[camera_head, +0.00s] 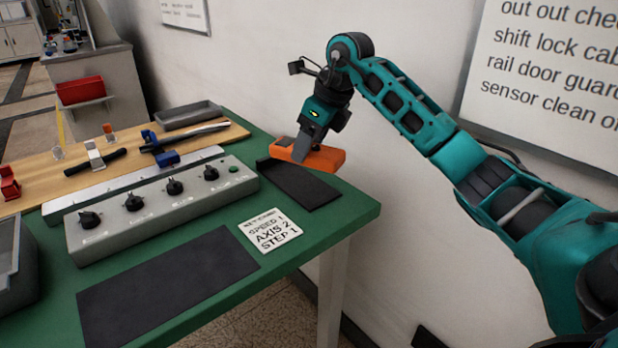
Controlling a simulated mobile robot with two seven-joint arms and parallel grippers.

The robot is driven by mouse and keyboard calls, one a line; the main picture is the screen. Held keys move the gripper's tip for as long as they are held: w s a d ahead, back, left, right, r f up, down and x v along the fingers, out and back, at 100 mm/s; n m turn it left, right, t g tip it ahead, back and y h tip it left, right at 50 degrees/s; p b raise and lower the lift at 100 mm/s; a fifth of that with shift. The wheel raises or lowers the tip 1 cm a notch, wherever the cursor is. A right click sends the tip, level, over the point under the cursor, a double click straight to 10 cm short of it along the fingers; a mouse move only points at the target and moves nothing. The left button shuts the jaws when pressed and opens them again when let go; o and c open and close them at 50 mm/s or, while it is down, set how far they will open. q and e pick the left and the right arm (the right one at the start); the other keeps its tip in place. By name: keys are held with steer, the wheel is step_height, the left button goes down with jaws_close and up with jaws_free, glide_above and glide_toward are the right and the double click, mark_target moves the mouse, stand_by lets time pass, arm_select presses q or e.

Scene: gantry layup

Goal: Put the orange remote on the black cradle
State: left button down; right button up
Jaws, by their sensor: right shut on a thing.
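The orange remote (325,159) is at the right back corner of the green table. My right gripper (303,148) comes down on it from above and is shut on it. The remote is over the far end of a flat black pad (300,187); I cannot tell whether it touches the pad. My left gripper is not in view.
A grey control box (160,205) with several black knobs stands left of the remote. A white card (270,230) lies in front of the small pad. A wooden board (60,170) with tools and a grey tray (188,115) are behind. The wall is close on the right.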

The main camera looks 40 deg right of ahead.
steer(key=shift+f+b, duration=0.55)
steer(key=shift+f, duration=2.7)
steer(key=shift+f, duration=0.15)
steer(key=o, duration=1.4)
steer(key=shift+r, duration=0.25)
steer(key=p+v, duration=0.2)
steer(key=v, duration=0.9)
steer(key=shift+s+d+r, duration=0.1)
steer(key=shift+s+r, duration=0.1)
steer(key=shift+r, duration=0.15)
